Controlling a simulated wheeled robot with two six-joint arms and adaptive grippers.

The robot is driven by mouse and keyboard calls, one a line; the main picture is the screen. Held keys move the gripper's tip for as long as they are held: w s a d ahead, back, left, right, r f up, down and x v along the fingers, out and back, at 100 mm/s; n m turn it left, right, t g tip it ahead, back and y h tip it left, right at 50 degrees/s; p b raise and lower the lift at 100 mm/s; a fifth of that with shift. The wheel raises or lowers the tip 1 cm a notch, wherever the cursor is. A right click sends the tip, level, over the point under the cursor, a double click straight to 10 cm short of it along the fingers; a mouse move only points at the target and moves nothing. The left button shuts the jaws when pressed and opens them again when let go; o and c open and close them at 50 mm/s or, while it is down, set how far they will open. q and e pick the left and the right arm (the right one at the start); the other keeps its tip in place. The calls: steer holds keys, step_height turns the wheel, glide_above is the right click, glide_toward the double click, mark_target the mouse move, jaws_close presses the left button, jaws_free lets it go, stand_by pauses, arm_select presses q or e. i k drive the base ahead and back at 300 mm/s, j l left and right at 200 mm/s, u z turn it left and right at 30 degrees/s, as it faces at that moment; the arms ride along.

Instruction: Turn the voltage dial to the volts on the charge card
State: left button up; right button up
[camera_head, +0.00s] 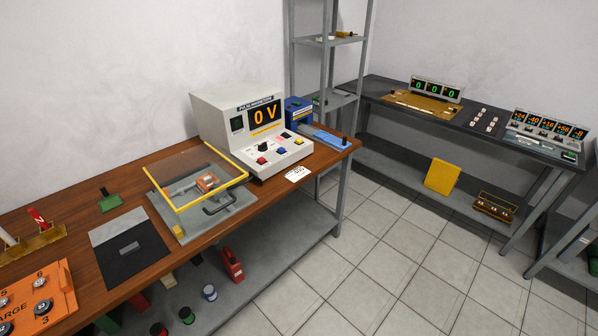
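The pulse magnetizer (212,113), a pale grey console, stands at the back of the wooden bench. Its orange display (265,113) reads 0 V. A small white card (298,174), likely the charge card, lies at the bench edge in front of the console. Its print is too small to read surely. Neither of my grippers is in view.
A yellow-framed clear guard (197,174) on a grey plate stands left of the console. A blue device (318,134) stands to its right. An orange panel (38,297) and a dark mat (128,247) lie nearer. The tiled floor (345,270) in front is clear.

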mark_target(262, 147)
steer(key=i+l+u, duration=0.1)
steer(key=u, duration=0.8)
steer(key=i+l+u, duration=0.25)
steer(key=l, duration=0.15)
steer(key=l+u, duration=0.3)
steer(key=i+l+u, duration=0.25)
steer(key=l, duration=0.3)
steer(key=l+u, duration=0.25)
steer(key=l, duration=0.15)
steer(key=k, duration=0.05)
